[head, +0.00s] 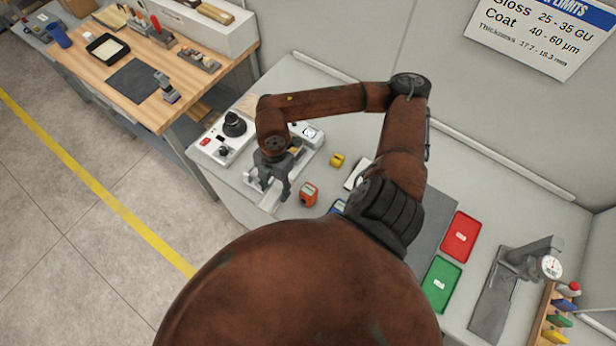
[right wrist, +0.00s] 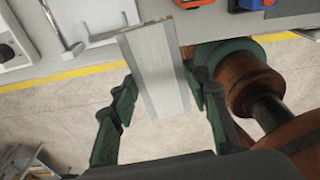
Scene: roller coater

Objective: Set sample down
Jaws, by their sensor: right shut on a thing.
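The sample is a flat, pale grey panel (right wrist: 155,68) with a brownish far edge, seen in the right wrist view. My right gripper (right wrist: 160,88) is shut on it, with a green-padded finger at each side. In the head view the right gripper (head: 268,190) points down near the front edge of the grey bench (head: 240,187). The panel is mostly hidden there by the fingers. In the wrist view its near part overlaps the floor and its far end overlaps the bench edge; I cannot tell whether it touches the bench. My left gripper is not in view.
An orange gauge (head: 308,194) stands just right of the gripper, with a yellow block (head: 337,160) behind. A knob box (head: 222,138) is left. A red tray (head: 460,237), a green tray (head: 440,284) and a dial gauge stand (head: 515,275) are farther right. A wooden table (head: 145,60) stands back left.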

